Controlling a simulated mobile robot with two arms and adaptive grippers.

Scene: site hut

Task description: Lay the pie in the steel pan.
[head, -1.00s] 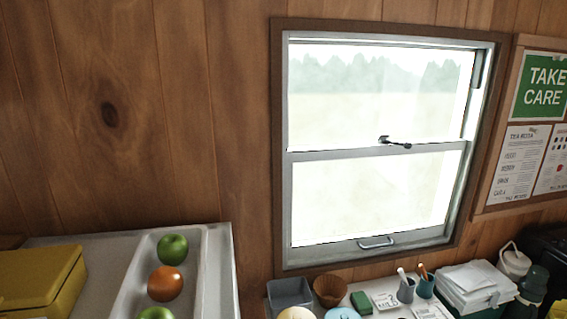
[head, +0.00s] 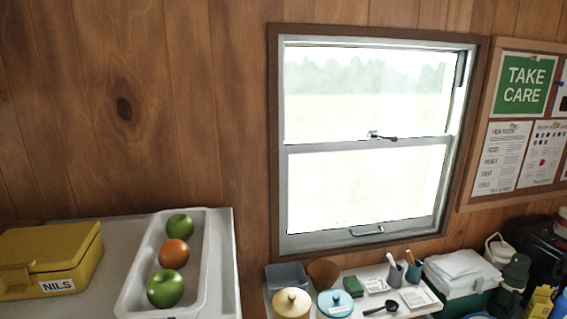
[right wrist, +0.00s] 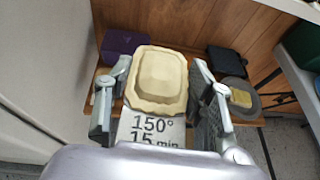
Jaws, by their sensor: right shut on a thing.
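The pie (right wrist: 158,76), pale with a crimped rim and rounded corners, is in the right wrist view. It sits between the two fingers of my right gripper (right wrist: 161,88), which is shut on it. A grey round dish (right wrist: 238,112) with a yellow piece in it lies to the right, partly hidden by the right finger; I cannot tell whether it is the steel pan. The head view shows no pie, no steel pan that I can make out, and neither gripper.
A printed card (right wrist: 155,128) reading 150° 15 min shows below the pie. A purple box (right wrist: 124,43) and a black item (right wrist: 227,62) stand against the wooden wall. In the head view, a white tray (head: 203,262) of fruit and a yellow box (head: 50,260) stand left.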

